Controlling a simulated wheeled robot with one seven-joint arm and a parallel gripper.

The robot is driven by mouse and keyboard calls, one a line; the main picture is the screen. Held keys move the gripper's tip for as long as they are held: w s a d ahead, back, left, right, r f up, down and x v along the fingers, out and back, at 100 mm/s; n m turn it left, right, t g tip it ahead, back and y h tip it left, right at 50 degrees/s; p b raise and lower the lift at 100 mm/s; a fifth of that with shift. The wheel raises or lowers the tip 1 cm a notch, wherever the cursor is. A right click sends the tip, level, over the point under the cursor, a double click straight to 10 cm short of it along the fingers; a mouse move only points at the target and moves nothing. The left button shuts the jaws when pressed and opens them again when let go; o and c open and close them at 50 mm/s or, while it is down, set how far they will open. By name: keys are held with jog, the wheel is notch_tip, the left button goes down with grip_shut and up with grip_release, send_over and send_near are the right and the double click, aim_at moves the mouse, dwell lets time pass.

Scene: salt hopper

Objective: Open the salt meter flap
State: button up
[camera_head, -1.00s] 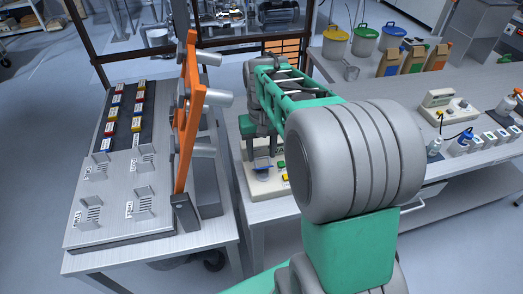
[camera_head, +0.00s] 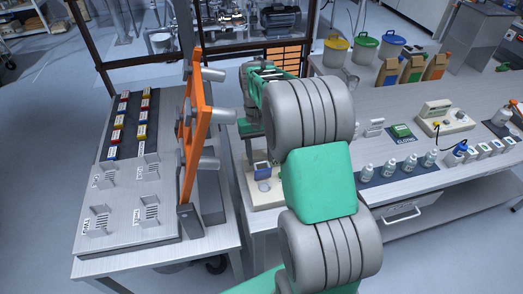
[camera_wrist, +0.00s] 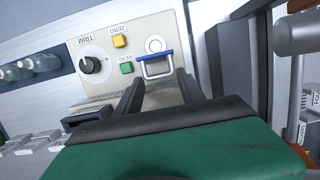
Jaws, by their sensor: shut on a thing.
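The salt meter is a cream box with a sloping panel (camera_wrist: 88,50), a black TRIM knob (camera_wrist: 92,65), a yellow ZERO button (camera_wrist: 119,41) and a green button (camera_wrist: 126,68). Its flap (camera_wrist: 155,66) is a small pale plate with a blue edge, in front of a round white opening (camera_wrist: 155,45). My gripper (camera_wrist: 158,76) has its two dark fingers at either side of the flap and is shut on it. In the head view the meter (camera_head: 265,197) is partly covered by my arm, and the blue flap (camera_head: 262,168) shows small. How far the flap is open is hard to tell.
An orange upright frame with grey pegs (camera_head: 190,130) stands close left of the meter, on a bench with slotted metal plates (camera_head: 125,230). Several bottles (camera_head: 400,165) stand on the right bench (camera_head: 420,200). Lidded buckets (camera_head: 365,45) and cartons (camera_head: 410,70) stand behind.

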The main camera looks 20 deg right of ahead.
jog(key=shift+w+r+g+p, duration=0.2)
jog(key=shift+g+p, duration=0.4)
jog(key=shift+p, duration=0.05)
jog(key=shift+f, duration=0.25)
jog(key=shift+s, duration=0.1)
jog(key=o, duration=1.1)
jog(key=v, duration=0.8)
jog(key=shift+f, duration=0.1)
jog(key=shift+c, duration=0.5)
